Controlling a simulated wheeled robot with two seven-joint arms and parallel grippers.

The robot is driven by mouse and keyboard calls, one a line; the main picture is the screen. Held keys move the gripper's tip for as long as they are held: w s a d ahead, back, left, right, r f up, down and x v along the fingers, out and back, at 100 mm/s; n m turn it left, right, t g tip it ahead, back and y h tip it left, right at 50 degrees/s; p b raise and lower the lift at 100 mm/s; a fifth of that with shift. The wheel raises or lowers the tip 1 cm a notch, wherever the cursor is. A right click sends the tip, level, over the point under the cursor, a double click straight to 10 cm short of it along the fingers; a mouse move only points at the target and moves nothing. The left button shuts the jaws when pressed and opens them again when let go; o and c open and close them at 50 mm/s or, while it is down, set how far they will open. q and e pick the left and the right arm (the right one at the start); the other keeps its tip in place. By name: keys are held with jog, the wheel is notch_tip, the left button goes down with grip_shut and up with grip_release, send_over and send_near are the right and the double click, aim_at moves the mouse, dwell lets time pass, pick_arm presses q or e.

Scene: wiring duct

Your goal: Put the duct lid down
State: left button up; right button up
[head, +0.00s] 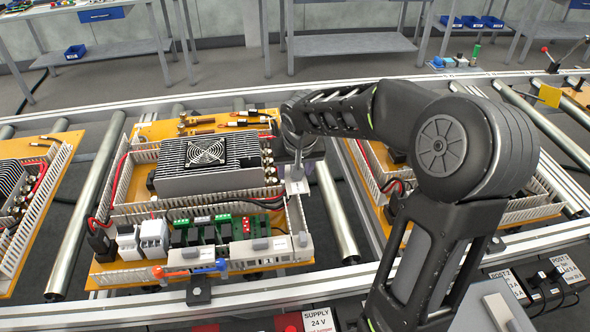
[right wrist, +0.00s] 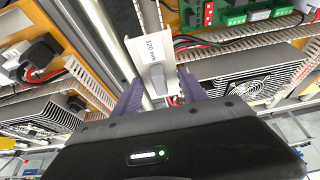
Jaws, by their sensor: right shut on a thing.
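The duct lid (right wrist: 153,48) is a short pale strip marked "120 mm". It shows in the right wrist view between the two purple fingers of my right gripper (right wrist: 160,90), which is shut on it. In the head view the lid (head: 297,187) is partly hidden under my right gripper (head: 298,167), at the right edge of the middle board. The slotted wiring duct (head: 298,218) runs along that edge, just in front of the lid. I cannot tell whether the lid touches the duct. My left gripper is not in view.
The middle orange board (head: 150,268) carries a finned unit with a fan (head: 208,160), a row of terminals and relays, and an orange-and-blue tool (head: 190,270) at its front. Neighbouring boards stand left (head: 14,262) and right. A roller (head: 338,215) fills the gap to the right.

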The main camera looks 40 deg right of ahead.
dwell(0.3)
jog(key=w+a+n+y, duration=0.1)
jog(key=w+a+n, duration=0.1)
jog(key=a, duration=0.8)
jog(key=w+a+r+n+y, duration=0.1)
jog(key=w+a+n, duration=0.1)
jog(key=a, duration=0.9)
jog(key=shift+a+n+t, duration=0.25)
jog(key=shift+n+t, duration=0.05)
jog(key=shift+n, duration=0.6)
